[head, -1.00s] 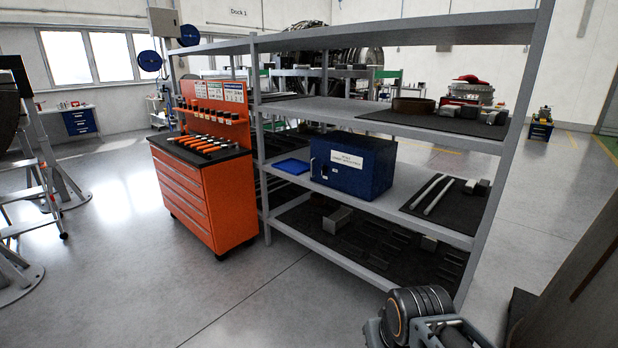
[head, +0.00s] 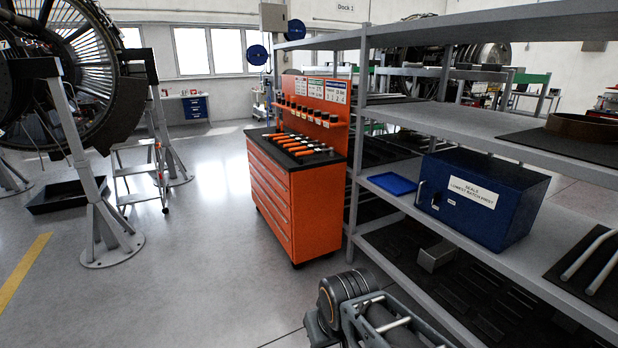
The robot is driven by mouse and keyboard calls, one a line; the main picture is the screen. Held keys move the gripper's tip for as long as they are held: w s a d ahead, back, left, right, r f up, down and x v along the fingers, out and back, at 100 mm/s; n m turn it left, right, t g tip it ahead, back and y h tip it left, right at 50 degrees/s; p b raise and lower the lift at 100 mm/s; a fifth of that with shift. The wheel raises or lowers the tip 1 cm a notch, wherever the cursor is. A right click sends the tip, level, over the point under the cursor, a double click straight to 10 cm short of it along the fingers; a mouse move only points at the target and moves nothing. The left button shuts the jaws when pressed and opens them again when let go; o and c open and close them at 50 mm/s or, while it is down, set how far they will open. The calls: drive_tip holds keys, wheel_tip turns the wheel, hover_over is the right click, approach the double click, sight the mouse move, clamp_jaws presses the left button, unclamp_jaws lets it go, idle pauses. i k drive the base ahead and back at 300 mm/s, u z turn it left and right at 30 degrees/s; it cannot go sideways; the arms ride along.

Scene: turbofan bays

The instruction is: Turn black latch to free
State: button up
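A large turbofan (head: 75,75) on grey stands is at the left, cut off by the picture edge. My arm shows at the bottom centre, but my gripper is not in view.
A grey shelf rack (head: 395,200) fills the right side, close to my arm. A blue tray (head: 392,183) lies beside the blue box. An orange tool cart (head: 290,205) stands mid-picture. A stepladder (head: 138,175) and a black drip tray (head: 66,195) are at the left. Open floor lies between.

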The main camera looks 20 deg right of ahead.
sight(435, 194)
drive_tip(key=u, duration=0.2)
drive_tip(key=i, duration=1.95)
drive_tip(key=z, duration=0.75)
drive_tip(key=i, duration=0.95)
drive_tip(key=z, duration=1.5)
drive_tip(key=i, duration=0.6)
drive_tip(key=z, duration=0.4)
